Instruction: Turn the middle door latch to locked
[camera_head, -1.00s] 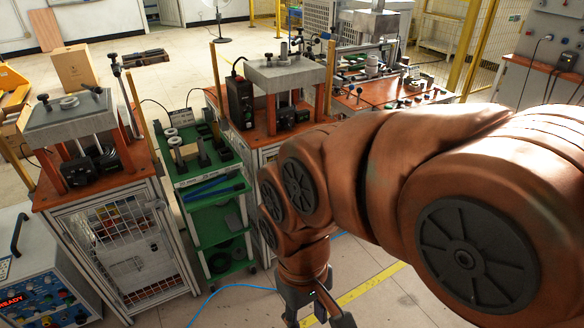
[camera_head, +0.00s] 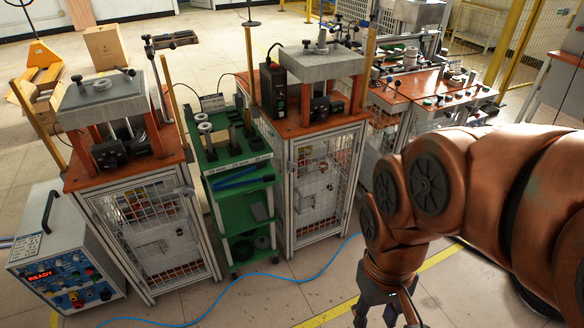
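The middle cabinet's mesh door (camera_head: 316,192) faces me below an orange worktop with a grey press. A small dark fitting (camera_head: 290,167) sits at the door's left edge. It may be the latch, but it is too small to tell or to read its position. My gripper (camera_head: 386,318) hangs at the bottom edge, right of and nearer than the middle cabinet, apart from the door. Its fingers are spread and I see nothing between them. The fingertips are partly cut off by the frame.
A green shelf cart (camera_head: 240,190) stands between the middle cabinet and the left mesh cabinet (camera_head: 150,235). A control box reading READY (camera_head: 62,262) is at far left. A blue hose (camera_head: 262,276) crosses the floor. My arm partly hides the right station (camera_head: 432,95).

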